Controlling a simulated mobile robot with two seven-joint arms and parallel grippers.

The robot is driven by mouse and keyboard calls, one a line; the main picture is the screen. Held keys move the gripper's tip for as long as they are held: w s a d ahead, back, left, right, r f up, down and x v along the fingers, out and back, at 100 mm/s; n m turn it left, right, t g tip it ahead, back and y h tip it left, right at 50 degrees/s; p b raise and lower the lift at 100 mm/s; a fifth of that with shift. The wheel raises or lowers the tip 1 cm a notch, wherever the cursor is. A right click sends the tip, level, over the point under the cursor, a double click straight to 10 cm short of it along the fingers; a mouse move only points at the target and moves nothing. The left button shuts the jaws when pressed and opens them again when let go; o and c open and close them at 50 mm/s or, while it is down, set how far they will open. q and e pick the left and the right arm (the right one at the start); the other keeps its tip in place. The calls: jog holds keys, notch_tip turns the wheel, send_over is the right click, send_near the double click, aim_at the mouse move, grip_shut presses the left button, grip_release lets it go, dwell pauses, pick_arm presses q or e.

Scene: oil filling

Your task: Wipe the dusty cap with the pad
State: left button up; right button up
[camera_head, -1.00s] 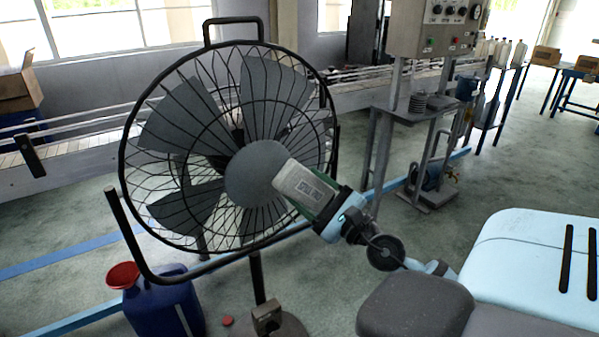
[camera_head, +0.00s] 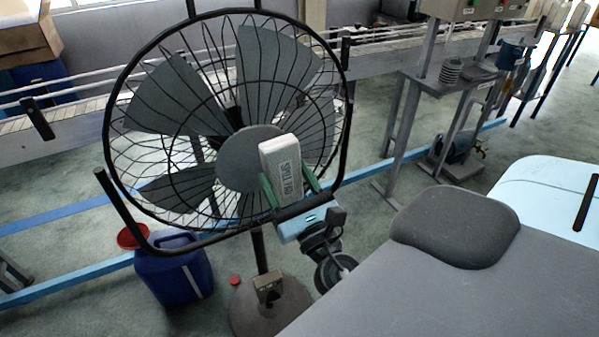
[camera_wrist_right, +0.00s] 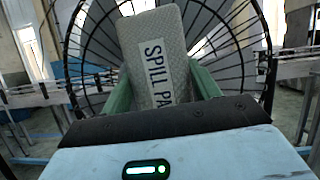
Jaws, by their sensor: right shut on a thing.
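The pad (camera_head: 282,166) is a pale, textured block labelled "SPILL PAD". My right gripper (camera_head: 290,190) is shut on it, with a green finger on each side. The pad is upright and overlaps the round grey fan cap (camera_head: 237,160) at the centre of the fan in the head view. I cannot tell whether they touch. In the right wrist view the pad (camera_wrist_right: 158,60) stands between the green fingers and hides the cap behind it. My left gripper is not in view.
The large wire fan cage (camera_head: 130,100) stands on a round base (camera_head: 245,310). A blue jug (camera_head: 172,270) with a red funnel (camera_head: 131,237) is on the floor at lower left. A conveyor (camera_head: 80,140) runs behind. A grey metal stand (camera_head: 430,85) is at right.

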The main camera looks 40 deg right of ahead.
jog(key=shift+a+r, duration=0.1)
jog(key=shift+r, duration=0.05)
jog(key=shift+w, duration=0.45)
jog(key=shift+w+d+p, duration=0.1)
jog(key=shift+w+d, duration=0.15)
jog(key=shift+w, duration=0.55)
jog(key=shift+w+d+p, duration=0.1)
jog(key=shift+w+d, duration=0.1)
jog(key=shift+w, duration=0.65)
jog(key=shift+w+d+p, duration=0.1)
jog(key=shift+w+d, duration=0.15)
jog(key=shift+w, duration=0.55)
jog(key=shift+w+d, duration=0.25)
jog(key=shift+w, duration=0.7)
jog(key=d, duration=0.2)
jog(key=s+d, duration=0.1)
jog(key=shift+s+d, duration=0.1)
jog(key=shift+d, duration=0.3)
